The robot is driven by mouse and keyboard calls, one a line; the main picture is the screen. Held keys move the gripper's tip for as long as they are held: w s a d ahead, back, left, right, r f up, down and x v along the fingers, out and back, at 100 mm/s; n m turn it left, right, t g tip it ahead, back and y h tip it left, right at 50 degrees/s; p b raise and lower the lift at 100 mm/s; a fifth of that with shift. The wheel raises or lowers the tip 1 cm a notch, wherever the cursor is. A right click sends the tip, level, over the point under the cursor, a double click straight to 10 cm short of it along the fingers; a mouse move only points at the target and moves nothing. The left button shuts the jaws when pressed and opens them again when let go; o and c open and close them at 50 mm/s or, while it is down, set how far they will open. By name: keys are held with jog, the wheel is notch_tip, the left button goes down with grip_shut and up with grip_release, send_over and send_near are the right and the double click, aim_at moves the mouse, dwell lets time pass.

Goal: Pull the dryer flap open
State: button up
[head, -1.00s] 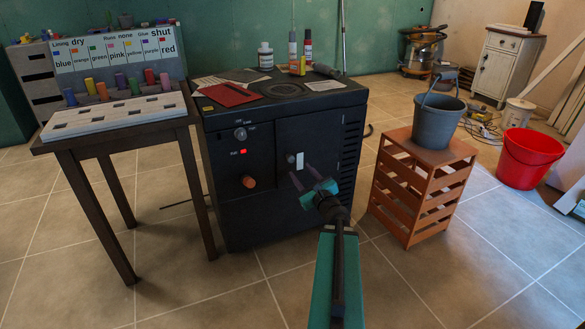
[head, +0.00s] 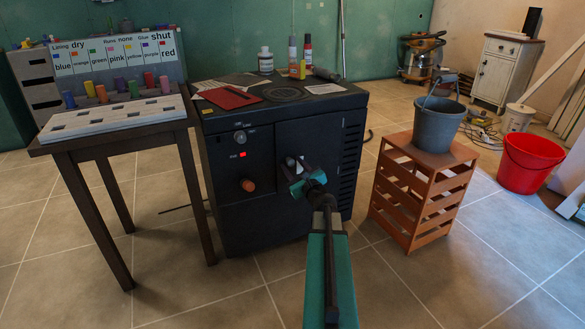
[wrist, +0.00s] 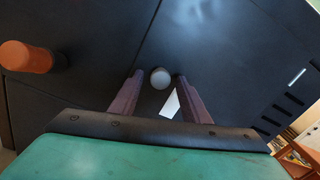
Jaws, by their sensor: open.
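The dryer (head: 235,190) is a black cabinet in the middle of the head view. Its flap (head: 325,142) is the dark square panel on the right of its front, and it looks closed. In the wrist view a round grey knob (wrist: 160,78) on the flap sits between the fingertips of my gripper (wrist: 157,80). The fingers are open, one on each side of the knob, with a gap visible around it. A white label (wrist: 171,105) shows just below the knob. In the head view my gripper (head: 296,168) covers most of the knob.
A wooden crate (head: 418,205) with a grey bucket (head: 438,125) stands close on the right. A dark table (head: 110,150) stands on the left.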

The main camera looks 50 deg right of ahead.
grip_shut()
jog(key=shift+a, duration=0.15)
jog(key=shift+s, duration=0.1)
jog(key=shift+d, duration=0.2)
